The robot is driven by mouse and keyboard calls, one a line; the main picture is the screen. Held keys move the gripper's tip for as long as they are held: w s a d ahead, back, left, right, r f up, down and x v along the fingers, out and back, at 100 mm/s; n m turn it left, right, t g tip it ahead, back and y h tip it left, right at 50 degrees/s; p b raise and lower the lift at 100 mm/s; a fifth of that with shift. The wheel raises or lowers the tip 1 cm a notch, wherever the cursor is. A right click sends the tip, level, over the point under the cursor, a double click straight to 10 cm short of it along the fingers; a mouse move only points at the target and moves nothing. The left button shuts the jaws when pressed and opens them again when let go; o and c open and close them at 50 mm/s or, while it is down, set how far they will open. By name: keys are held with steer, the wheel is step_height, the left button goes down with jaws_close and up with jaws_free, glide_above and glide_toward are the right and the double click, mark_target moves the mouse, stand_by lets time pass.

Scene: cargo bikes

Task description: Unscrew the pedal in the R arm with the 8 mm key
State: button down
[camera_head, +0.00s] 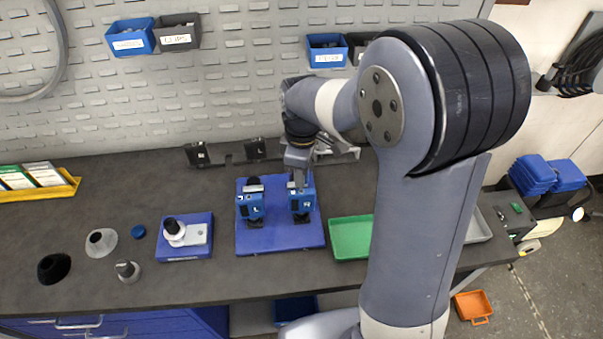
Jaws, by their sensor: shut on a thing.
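A blue fixture plate (280,241) lies on the dark bench. Two blue blocks stand on it: the left one marked L (250,207), the right one, the R arm (301,202), with a letter that looks like R. A dark, rounded part sits on top of the L block. My gripper (299,172) points down directly above the R block. It is shut on a thin grey piece, probably the 8 mm key, whose lower end meets the top of the R block. The pedal there is mostly hidden, and I cannot tell how the key sits in it.
A dark rack (228,158) stands behind the fixture. A green tray (348,238) is right of it, partly behind my arm. A blue stand (186,247) with a white part is left. Several cones and a blue cap (138,232) lie farther left.

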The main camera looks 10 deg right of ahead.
steer(key=shift+r+p, duration=0.5)
steer(key=shift+r, duration=0.05)
steer(key=shift+r, duration=0.1)
steer(key=shift+r, duration=0.5)
steer(key=shift+r+p, duration=0.3)
steer(key=shift+r, duration=1.6)
